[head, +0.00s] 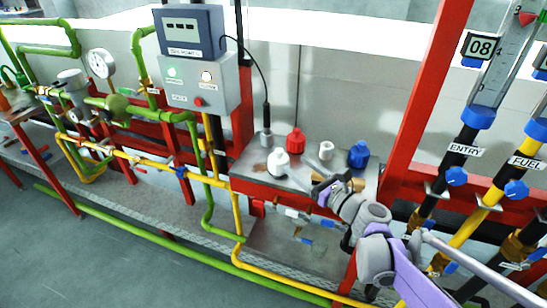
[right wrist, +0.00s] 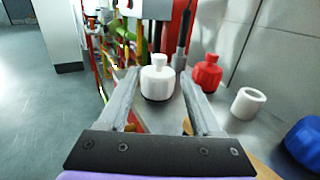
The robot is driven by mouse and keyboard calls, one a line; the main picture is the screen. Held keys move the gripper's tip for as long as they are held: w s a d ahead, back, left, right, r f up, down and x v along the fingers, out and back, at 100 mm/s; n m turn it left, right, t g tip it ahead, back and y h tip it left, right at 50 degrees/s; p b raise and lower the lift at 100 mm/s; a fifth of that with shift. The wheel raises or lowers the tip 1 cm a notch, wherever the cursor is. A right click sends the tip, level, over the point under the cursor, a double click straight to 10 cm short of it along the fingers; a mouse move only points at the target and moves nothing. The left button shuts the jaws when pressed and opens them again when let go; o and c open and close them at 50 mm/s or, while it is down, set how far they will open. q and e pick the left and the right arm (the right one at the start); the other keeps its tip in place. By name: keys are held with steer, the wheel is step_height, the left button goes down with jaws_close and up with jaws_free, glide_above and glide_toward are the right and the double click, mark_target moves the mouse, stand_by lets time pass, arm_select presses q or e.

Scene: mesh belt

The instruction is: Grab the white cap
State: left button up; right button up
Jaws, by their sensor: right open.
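The white cap (head: 278,163), a knobbed bottle-like piece, stands upright on the metal shelf (head: 247,172) below the control box. In the right wrist view the white cap (right wrist: 158,80) appears between my two finger tips, with its lower part in full view. My right gripper (head: 322,186) is open and empty. In the head view it is to the right of the cap and apart from it, with its fingers pointing toward it. My left gripper is not in view.
A red cap (head: 296,140), a white hollow cylinder (head: 326,151) and a blue cap (head: 359,154) stand on the same shelf. A red post (head: 425,95) and pipes rise at the right.

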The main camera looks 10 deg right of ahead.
mark_target(282, 154)
steer(key=x, duration=0.9)
steer(key=shift+f+p, duration=0.2)
steer(key=shift+p, duration=0.1)
steer(key=shift+s, duration=0.1)
jaws_close()
